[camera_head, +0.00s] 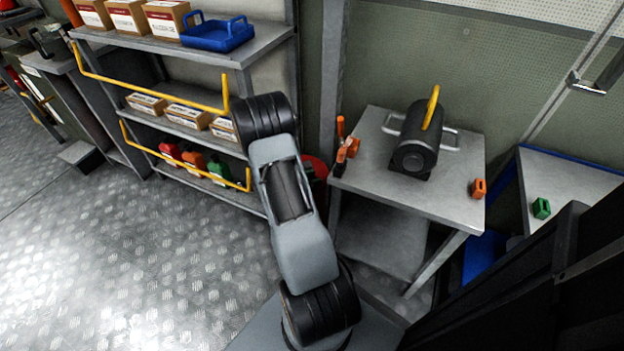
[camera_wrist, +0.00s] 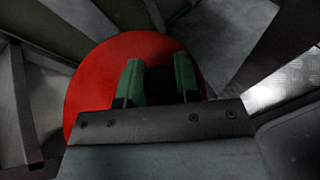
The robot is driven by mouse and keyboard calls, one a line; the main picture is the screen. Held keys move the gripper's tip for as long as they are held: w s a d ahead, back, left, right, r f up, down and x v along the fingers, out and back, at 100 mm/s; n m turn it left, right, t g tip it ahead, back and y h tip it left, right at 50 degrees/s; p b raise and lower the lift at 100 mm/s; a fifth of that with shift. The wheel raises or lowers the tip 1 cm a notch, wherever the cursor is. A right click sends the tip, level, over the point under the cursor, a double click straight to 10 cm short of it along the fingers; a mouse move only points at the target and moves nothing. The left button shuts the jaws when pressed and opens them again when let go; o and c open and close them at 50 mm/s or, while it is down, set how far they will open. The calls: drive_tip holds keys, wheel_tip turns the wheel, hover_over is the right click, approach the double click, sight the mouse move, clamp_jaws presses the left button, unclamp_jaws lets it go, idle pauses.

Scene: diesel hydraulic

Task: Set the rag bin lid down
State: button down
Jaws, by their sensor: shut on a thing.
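The rag bin lid (camera_wrist: 100,75) is a round red disc with a dark knob (camera_wrist: 160,80) at its middle, seen in the wrist view. My gripper (camera_wrist: 158,68) has two green fingers, shut on the knob from both sides. The near part of the lid is hidden behind my gripper body. In the head view a small red patch (camera_head: 317,166) shows between my arm and the workbench. I cannot tell whether it is the lid or the bin. My gripper is hidden behind my arm there. I cannot tell whether the lid touches anything beneath it.
A steel workbench (camera_head: 370,175) with a black machine (camera_head: 416,145) and orange items stands right of my arm. A shelf rack (camera_head: 190,45) with yellow rails (camera_head: 150,92), boxes and a blue tray (camera_head: 217,33) stands left. The floor (camera_head: 120,260) at left is clear.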

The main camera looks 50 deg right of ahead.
drive_tip(key=c, duration=0.7)
unclamp_jaws()
drive_tip(key=shift+c, duration=0.2)
drive_tip(key=shift+a+r+m+g+y+p, duration=1.15)
drive_tip(key=shift+a+r+p, duration=0.8)
drive_tip(key=shift+a, duration=5.35)
drive_tip(key=s+a+r+m+t+y+p, duration=0.1)
drive_tip(key=a+r+m+t+y+p, duration=0.2)
drive_tip(key=r, duration=1.3)
drive_tip(key=s+a+r+m+t+y+p, duration=0.1)
drive_tip(key=a+r+m+t+y+p, duration=0.2)
drive_tip(key=a+r+p, duration=0.6)
drive_tip(key=s+a+r+m+t+y+p, duration=0.2)
drive_tip(key=a+r+m+y+p, duration=0.3)
drive_tip(key=r+p, duration=1)
wheel_tip(320, 180, up, 9)
drive_tip(key=shift+a+f+t, duration=0.1)
drive_tip(key=shift+a+t, duration=0.45)
drive_tip(key=shift+a, duration=0.55)
